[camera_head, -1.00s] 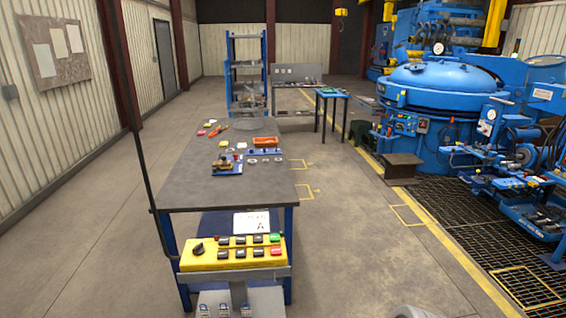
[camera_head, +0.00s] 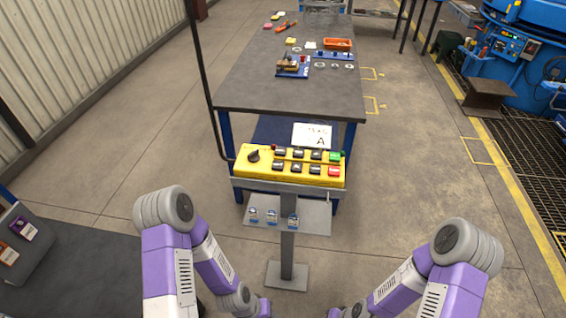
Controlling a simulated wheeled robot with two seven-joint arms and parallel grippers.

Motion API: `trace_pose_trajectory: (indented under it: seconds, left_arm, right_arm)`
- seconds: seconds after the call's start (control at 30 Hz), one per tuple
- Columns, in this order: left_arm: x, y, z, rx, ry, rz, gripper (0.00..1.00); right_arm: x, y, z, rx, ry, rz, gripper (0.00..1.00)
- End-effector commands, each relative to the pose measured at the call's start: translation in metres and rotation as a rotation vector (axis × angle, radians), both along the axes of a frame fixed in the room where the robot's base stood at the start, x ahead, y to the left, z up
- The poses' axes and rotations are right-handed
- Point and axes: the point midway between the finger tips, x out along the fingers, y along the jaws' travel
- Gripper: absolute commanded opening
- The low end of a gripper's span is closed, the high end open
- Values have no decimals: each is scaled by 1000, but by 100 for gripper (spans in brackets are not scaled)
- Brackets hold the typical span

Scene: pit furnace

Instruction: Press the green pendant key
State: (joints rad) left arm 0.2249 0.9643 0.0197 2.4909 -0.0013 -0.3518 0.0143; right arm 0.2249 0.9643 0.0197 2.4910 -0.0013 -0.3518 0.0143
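The green pendant key (camera_head: 335,156) is at the right end of the upper row on the yellow pendant box (camera_head: 263,172). A red key (camera_head: 334,171) sits just below it. Several black keys and a black rotary knob (camera_head: 253,156) are to its left. The box lies on a grey stand ahead of me. Both my arms come in at the bottom of the view, with purple and grey links. Their ends run down out of the frame, well below the box. Neither gripper's fingers show.
The stand has a lower shelf (camera_head: 315,217) with several small blue-and-silver items, and a foot plate on the floor. A dark workbench (camera_head: 290,92) stands close behind it.

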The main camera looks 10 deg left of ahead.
Motion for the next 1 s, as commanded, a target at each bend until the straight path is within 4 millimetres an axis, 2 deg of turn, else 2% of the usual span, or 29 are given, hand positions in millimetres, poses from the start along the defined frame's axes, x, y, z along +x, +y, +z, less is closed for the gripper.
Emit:
trace_pose_trajectory:
  seconds: [0.33,0.6,1.0]
  left_arm:
    - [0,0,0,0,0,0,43]
    - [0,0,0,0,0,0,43]
    - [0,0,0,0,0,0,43]
  right_arm:
    - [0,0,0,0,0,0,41]
    - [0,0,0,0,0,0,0]
    - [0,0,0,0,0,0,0]
